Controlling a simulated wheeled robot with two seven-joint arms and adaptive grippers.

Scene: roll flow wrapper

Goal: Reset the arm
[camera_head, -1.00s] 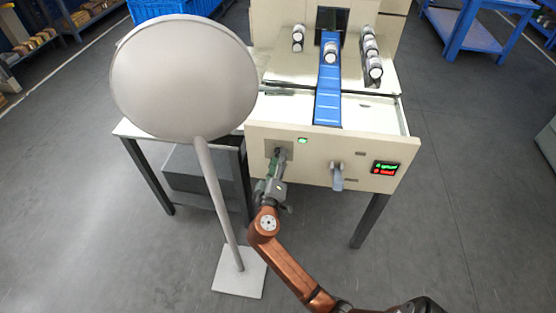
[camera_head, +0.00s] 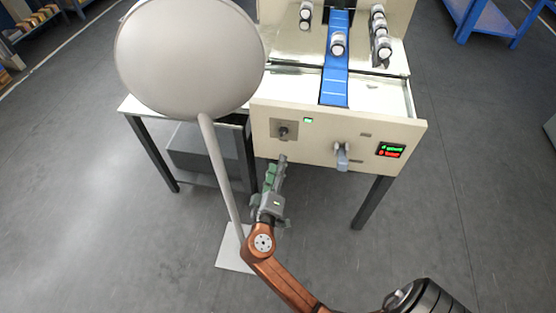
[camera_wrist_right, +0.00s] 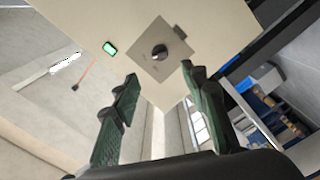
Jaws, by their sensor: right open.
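My right gripper (camera_head: 277,172) is in front of and a little below the machine's front panel, apart from it and empty. In the right wrist view its two green-padded fingers (camera_wrist_right: 160,95) stand wide apart. The dark rotary knob (camera_head: 283,131) sits on a square grey plate on the panel's left part. The knob also shows in the right wrist view (camera_wrist_right: 160,51), beyond the fingers and untouched. My left gripper is not in view.
The machine's cream front panel (camera_head: 330,140) carries a lit green indicator (camera_head: 308,120), a grey handle (camera_head: 342,157) and a red-green display (camera_head: 390,150). A round grey disc (camera_head: 188,55) on a pole stands close to the left of my arm. A blue conveyor (camera_head: 335,87) carries a roll.

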